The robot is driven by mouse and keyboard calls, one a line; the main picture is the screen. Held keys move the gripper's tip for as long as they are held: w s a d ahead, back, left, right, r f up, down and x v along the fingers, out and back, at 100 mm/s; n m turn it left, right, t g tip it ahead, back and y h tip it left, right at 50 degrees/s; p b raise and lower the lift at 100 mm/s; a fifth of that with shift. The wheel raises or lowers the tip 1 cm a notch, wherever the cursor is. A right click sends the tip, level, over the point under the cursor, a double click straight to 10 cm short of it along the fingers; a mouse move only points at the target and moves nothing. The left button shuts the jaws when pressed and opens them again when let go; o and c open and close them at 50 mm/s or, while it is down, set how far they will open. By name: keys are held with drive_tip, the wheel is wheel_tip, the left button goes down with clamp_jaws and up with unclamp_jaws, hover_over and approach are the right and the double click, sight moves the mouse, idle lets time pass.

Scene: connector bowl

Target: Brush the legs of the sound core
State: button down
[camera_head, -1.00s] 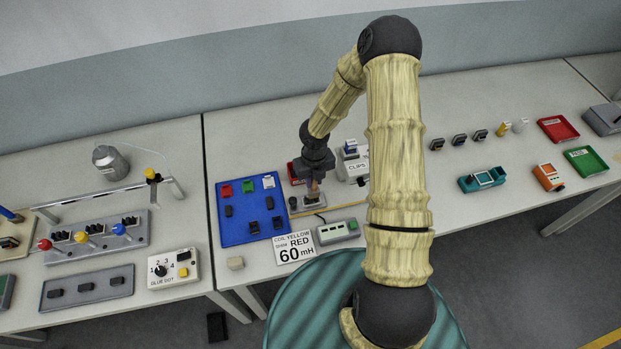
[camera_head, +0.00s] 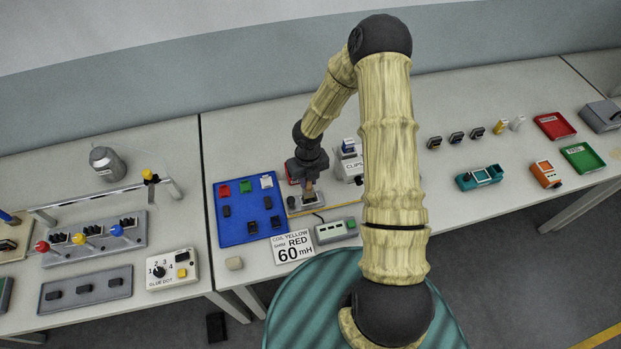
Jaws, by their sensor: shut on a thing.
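My gripper (camera_head: 309,184) points down over a small grey fixture (camera_head: 318,202) at the middle table's centre. It is shut on a small brown-tan thing (camera_head: 311,188), perhaps the brush; its lower end is at a dark piece in the fixture. I cannot tell whether they touch. Several small dark pieces, which look like cores, lie on the blue mat (camera_head: 240,236), one of them at its front (camera_head: 252,227). Which core is the sound one I cannot make out, and legs are too small to see.
A card reading "COIL YELLOW, SHIM RED, 60 mH" (camera_head: 293,248) lies in front. A grey-green meter box (camera_head: 330,232) stands beside it. A box marked CLIPS (camera_head: 350,166) stands close right of my gripper. My forearm hides table to the right.

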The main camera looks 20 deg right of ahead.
drive_tip(key=shift+a, duration=0.45)
drive_tip(key=shift+d, duration=0.15)
drive_tip(key=shift+d+r+p, duration=0.1)
drive_tip(key=shift+d+p, duration=0.5)
drive_tip(key=shift+d, duration=0.45)
drive_tip(key=shift+a, duration=0.2)
drive_tip(key=shift+a, duration=1)
wheel_tip(320, 180, up, 9)
drive_tip(key=p, duration=0.9)
